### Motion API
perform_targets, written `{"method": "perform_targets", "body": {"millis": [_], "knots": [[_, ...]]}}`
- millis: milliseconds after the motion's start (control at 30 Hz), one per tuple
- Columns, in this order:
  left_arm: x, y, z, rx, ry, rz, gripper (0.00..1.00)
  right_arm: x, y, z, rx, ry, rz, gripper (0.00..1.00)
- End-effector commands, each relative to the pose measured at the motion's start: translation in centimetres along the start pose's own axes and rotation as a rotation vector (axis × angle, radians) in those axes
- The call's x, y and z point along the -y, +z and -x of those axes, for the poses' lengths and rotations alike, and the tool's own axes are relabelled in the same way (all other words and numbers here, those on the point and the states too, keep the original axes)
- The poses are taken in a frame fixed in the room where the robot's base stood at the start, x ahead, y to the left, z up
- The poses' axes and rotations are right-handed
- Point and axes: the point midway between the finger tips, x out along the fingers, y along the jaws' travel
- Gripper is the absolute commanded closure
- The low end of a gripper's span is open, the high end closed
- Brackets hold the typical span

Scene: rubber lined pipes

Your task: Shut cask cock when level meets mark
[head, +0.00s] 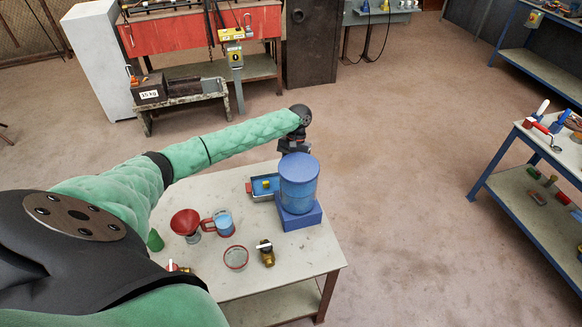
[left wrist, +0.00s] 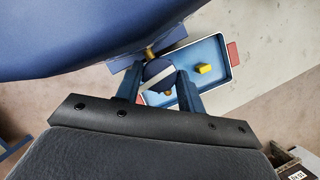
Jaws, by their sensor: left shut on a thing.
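The blue cask (head: 299,180) stands upright on a blue block (head: 302,217) at the table's far right corner. In the left wrist view its curved side (left wrist: 70,30) fills the upper left. A brass cock (left wrist: 149,52) sticks out below it, with a pale lever (left wrist: 160,77). My left gripper (head: 292,146) reaches behind the cask; in the left wrist view its fingers (left wrist: 158,88) are shut on the lever. A blue-floored tray (head: 262,196) with red handles sits beside the block, with a yellow block (left wrist: 204,69) in it. I cannot make out a level mark. My right gripper is not in view.
On the table (head: 205,263) stand a red funnel (head: 185,222), a jug of blue liquid (head: 224,223), a red-rimmed glass bowl (head: 236,257) and a brass valve (head: 267,254). A blue-framed shelf (head: 530,185) with tools stands at right. The floor between is clear.

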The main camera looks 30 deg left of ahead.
Motion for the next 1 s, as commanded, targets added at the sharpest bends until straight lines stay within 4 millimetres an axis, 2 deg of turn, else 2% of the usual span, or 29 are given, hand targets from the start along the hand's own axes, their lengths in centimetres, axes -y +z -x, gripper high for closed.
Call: {"method": "perform_targets", "body": {"millis": [200, 233, 333, 733, 1000], "knots": [[0.0, 0.0, -0.1, 0.001, 0.000, 0.000, 0.84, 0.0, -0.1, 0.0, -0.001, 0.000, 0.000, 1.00], [0.0, 0.0, -0.1, 0.001, 0.000, 0.000, 0.59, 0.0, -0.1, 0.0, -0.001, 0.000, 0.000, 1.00], [0.0, 0.0, -0.1, 0.001, 0.000, 0.001, 0.40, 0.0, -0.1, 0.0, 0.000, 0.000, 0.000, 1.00], [-0.1, 0.1, 0.2, 0.000, 0.002, 0.000, 0.40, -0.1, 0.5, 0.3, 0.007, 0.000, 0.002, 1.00], [0.5, 0.4, 2.1, 0.000, 0.003, 0.002, 0.40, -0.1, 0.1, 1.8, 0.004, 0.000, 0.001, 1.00]]}}
